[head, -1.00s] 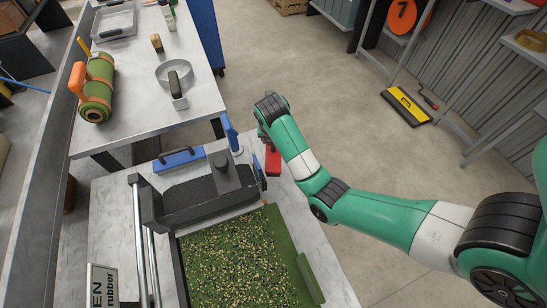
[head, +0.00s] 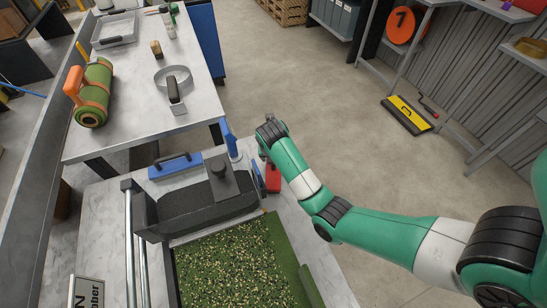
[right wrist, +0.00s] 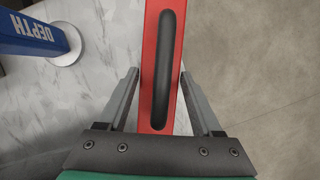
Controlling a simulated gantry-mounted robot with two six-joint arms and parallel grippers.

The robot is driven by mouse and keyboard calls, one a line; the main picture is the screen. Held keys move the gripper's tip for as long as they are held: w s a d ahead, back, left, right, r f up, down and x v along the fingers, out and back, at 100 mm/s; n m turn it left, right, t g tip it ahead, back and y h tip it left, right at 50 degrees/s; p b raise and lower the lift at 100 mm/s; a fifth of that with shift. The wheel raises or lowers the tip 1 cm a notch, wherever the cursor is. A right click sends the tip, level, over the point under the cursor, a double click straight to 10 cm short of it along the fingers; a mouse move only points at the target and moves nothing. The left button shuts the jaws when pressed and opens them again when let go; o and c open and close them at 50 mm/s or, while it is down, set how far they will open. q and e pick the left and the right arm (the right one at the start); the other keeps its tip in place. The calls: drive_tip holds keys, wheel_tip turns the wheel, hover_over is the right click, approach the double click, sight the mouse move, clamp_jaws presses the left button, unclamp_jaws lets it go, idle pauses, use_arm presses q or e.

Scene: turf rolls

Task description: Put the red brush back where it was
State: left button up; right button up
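The red brush (head: 273,179) lies on the near table at its right edge, beside the black roller machine. In the right wrist view the brush (right wrist: 150,104) is a long red block with a black loop handle (right wrist: 164,70) on top. My right gripper (right wrist: 160,73) is open, with one finger on each side of the brush. A gap shows at the left finger; I cannot tell whether the right finger touches the handle. In the head view my right arm hides the fingers. My left gripper is not in view.
A blue depth gauge (head: 230,141) stands close to the brush, also in the right wrist view (right wrist: 32,32). A blue tool with a black handle (head: 176,165) lies behind the machine (head: 200,205). Green turf (head: 235,258) covers the table front.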

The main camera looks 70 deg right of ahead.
drive_tip(key=shift+o, duration=1.3)
drive_tip(key=shift+r, duration=0.15)
drive_tip(key=p+v, duration=0.4)
drive_tip(key=v, duration=0.3)
drive_tip(key=shift+w+d, duration=0.15)
drive_tip(key=shift+w, duration=0.05)
drive_tip(key=p+v, duration=0.4)
drive_tip(key=p, duration=0.1)
drive_tip(key=shift+s+r, duration=0.1)
drive_tip(key=shift+r, duration=0.2)
drive_tip(key=shift+s+a+r+p, duration=0.1)
drive_tip(key=shift+a+r+p, duration=0.2)
drive_tip(key=shift+p, duration=0.2)
drive_tip(key=shift+f, duration=0.1)
